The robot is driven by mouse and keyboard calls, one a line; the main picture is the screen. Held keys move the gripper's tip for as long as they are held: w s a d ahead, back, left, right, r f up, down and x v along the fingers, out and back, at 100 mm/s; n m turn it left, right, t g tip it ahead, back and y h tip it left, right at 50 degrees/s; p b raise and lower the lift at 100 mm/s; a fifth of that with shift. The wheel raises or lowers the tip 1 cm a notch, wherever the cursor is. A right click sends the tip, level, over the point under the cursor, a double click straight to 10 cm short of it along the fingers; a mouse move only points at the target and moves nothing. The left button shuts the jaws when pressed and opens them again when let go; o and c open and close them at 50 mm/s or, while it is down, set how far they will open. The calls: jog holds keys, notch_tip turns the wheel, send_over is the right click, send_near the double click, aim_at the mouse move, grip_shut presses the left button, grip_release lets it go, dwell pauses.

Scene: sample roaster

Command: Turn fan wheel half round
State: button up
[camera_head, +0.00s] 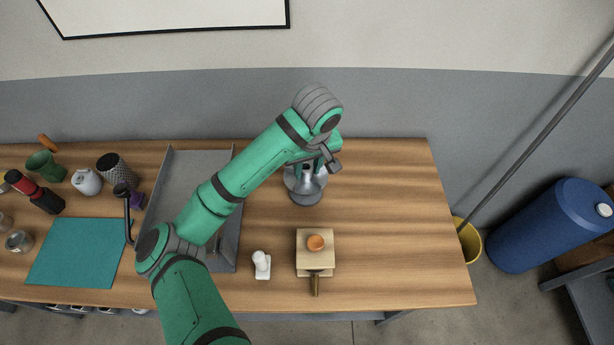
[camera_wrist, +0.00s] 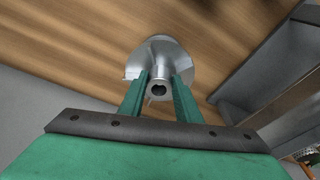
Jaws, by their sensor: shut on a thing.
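The fan wheel (camera_wrist: 160,53) is a silver metal disc with a round, dark-bored hub, seen face-on in the wrist view. In the head view the silver metal piece (camera_head: 306,194) stands at the back of the table, partly hidden under my wrist. My gripper (camera_wrist: 160,84) has its two green fingers on either side of the hub, shut on it. In the head view my gripper (camera_head: 307,168) reaches down onto it from above. The wheel's exact angle is hard to tell.
A grey tray (camera_head: 223,250) lies left, partly under my arm. A teal mat (camera_head: 78,252) lies far left. The table's right side is clear.

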jog(key=shift+w+f+n, duration=0.1)
jog(key=shift+w+n, duration=0.4)
jog(key=shift+n, duration=0.6)
jog(key=shift+s+a+n, duration=0.1)
jog(key=shift+a+n, duration=0.15)
jog(key=shift+n, duration=0.15)
jog(key=shift+s+d+n+y, duration=0.15)
jog(key=shift+n+y, duration=0.25)
jog(key=shift+n, duration=0.5)
jog(key=shift+s+d+n, duration=0.1)
jog(key=shift+d+n, duration=0.25)
jog(key=shift+n, duration=0.15)
jog(key=shift+a+f+n+g, duration=0.1)
jog(key=shift+n+g, duration=0.4)
jog(key=shift+n, duration=1.2)
jog(key=o, duration=1)
jog(key=shift+o, duration=0.2)
